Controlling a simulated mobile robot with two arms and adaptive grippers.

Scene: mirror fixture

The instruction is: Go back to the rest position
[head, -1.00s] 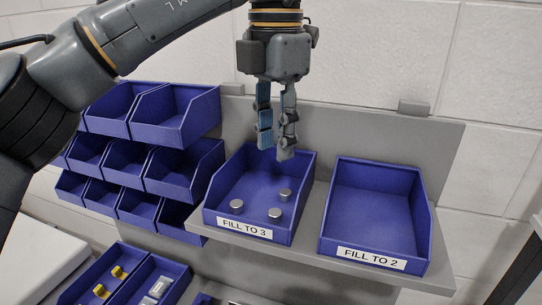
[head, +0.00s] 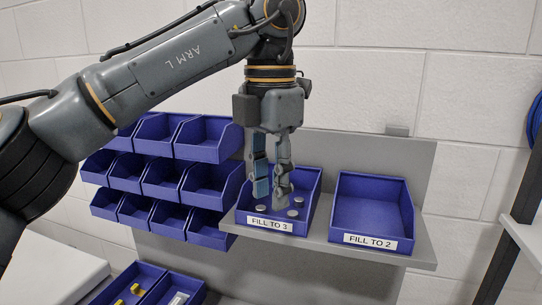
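My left gripper (head: 272,198) hangs from the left arm with its two fingers pointing down, in front of the bin labelled "FILL TO 3" (head: 307,218). The fingers are apart with nothing seen between them. They hide part of that bin. Small silver cylinders show in the bin: one (head: 260,208) on the left and two (head: 297,202) on the right. The bin labelled "FILL TO 2" (head: 371,208) stands to its right and looks empty. My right gripper is not in view.
Rows of blue bins (head: 160,176) hang on the grey panel at the left. Blue trays (head: 152,277) with yellow and silver parts lie at the lower left. A grey shelf (head: 420,252) carries the labelled bins. A dark frame (head: 510,232) stands at the far right.

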